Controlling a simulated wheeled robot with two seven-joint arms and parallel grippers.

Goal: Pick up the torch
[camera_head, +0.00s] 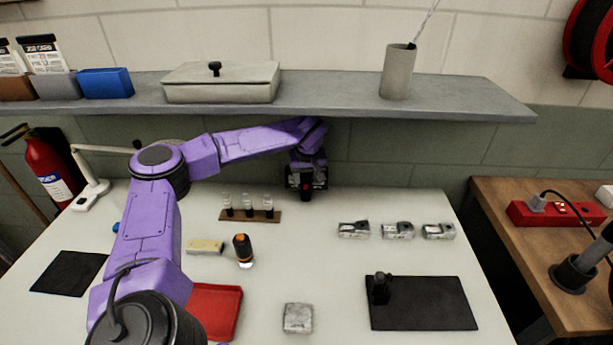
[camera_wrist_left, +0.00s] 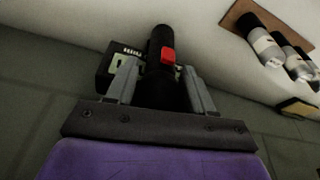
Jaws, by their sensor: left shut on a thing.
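The torch is a black cylinder with a red button. It shows in the left wrist view (camera_wrist_left: 161,45) between the grey fingers of my left gripper (camera_wrist_left: 162,75). In the head view my left gripper (camera_head: 306,184) is at the back of the table, below the shelf, with the dark torch (camera_head: 306,194) at its tip. The gripper is shut on the torch, and the fingers hide part of it. I cannot tell whether the torch touches the table. My right gripper is in neither view.
A rack of small vials (camera_head: 250,215) stands left of the gripper. A black and orange cylinder (camera_head: 243,250) stands nearer. Several metal blocks (camera_head: 397,230) lie to the right, beyond a black mat (camera_head: 435,305). The grey shelf (camera_head: 330,105) overhangs the back. The table's middle is mostly clear.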

